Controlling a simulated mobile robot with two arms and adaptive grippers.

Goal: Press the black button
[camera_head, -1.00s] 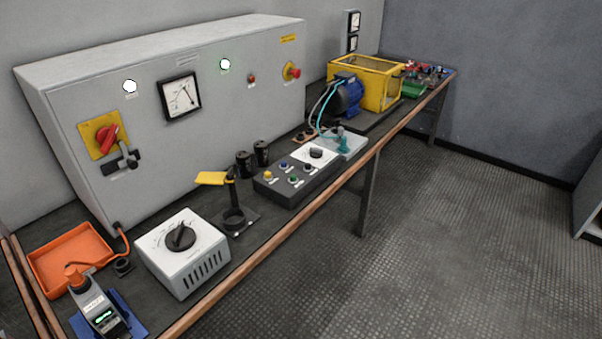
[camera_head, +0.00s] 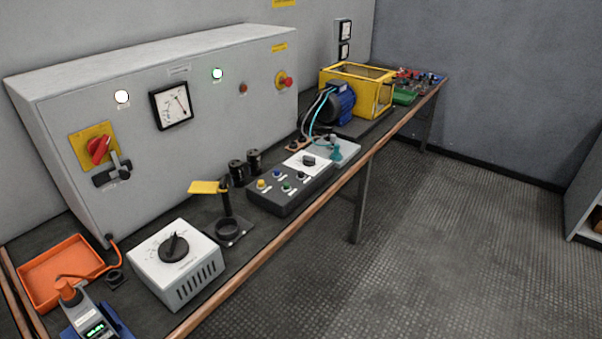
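A dark control box (camera_head: 277,206) lies on the bench in the middle of the view. Its top carries small buttons: a yellow one (camera_head: 261,184), a blue one (camera_head: 277,174), a green one (camera_head: 286,188) and a black button (camera_head: 300,175) towards the right. A white plate with a black rotary knob (camera_head: 308,160) sits at its far end. Neither of my grippers shows in the view, and nothing touches the box.
A white dial box (camera_head: 178,262), an orange tray (camera_head: 55,270) and a stand with a yellow top (camera_head: 208,187) are to the left. A blue motor (camera_head: 338,105) and yellow frame are beyond. The floor at right is clear.

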